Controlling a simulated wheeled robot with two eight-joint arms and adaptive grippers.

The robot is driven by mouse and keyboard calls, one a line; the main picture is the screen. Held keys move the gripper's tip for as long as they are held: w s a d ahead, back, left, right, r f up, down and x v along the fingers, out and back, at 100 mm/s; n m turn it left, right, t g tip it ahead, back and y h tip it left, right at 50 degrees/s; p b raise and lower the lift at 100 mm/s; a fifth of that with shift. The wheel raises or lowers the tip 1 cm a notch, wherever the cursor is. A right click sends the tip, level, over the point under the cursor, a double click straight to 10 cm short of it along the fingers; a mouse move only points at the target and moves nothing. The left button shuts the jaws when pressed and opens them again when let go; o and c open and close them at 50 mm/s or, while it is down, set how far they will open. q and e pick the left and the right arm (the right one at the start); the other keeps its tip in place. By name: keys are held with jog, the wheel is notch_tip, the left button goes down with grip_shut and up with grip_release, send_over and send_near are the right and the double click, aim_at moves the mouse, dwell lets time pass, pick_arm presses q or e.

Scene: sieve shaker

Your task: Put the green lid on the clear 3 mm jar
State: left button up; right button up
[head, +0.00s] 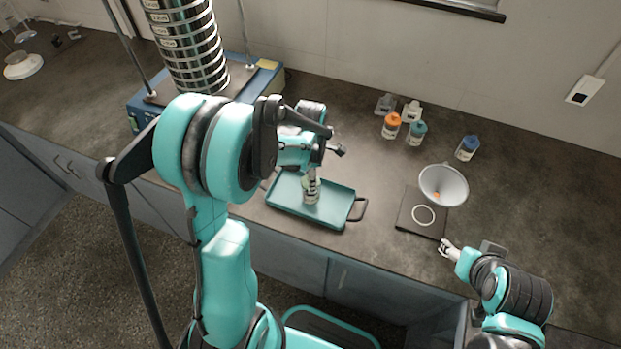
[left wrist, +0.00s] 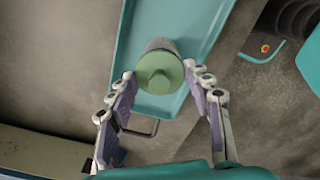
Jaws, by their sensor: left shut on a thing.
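A clear jar (head: 311,194) with a pale label stands upright in the teal tray (head: 283,206) in the head view. The round green lid (left wrist: 160,73) shows from above in the left wrist view, with part of the jar (left wrist: 161,44) behind it. The lid lines up with the jar top; I cannot tell whether it is fully seated. My left gripper (left wrist: 158,78) is shut with its fingertips on either side of the lid. In the head view the left gripper (head: 312,172) is directly over the jar. My right gripper (head: 446,248) is near the bench's front edge, apart from the jar; its opening is unclear.
A dark square plate (head: 408,223) with a white ring (head: 423,215) lies right of the tray. Jars with orange (head: 391,122), teal (head: 417,130) and blue lids (head: 468,146) stand farther back. A sieve stack (head: 190,45) rises at left.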

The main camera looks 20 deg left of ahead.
pick_arm(q)
jog(key=shift+f+b, duration=0.5)
jog(key=o, duration=0.9)
jog(key=shift+o, duration=0.2)
jog(key=shift+r, duration=0.1)
jog(key=shift+r+p, duration=0.3)
jog(key=shift+p, duration=0.05)
notch_tip(320, 180, up, 11)
jog(key=p, duration=0.4)
jog(key=s+d+r+m+t, duration=0.2)
jog(key=s+m, duration=0.4)
jog(key=m, duration=0.6)
jog(key=s+d+r+m+t, duration=0.3)
jog(key=s+r+m+t, duration=0.2)
jog(key=m, duration=0.7)
jog(key=shift+s+d+m, duration=0.3)
jog(key=shift+s+d, duration=0.05)
jog(key=shift+s, duration=0.8)
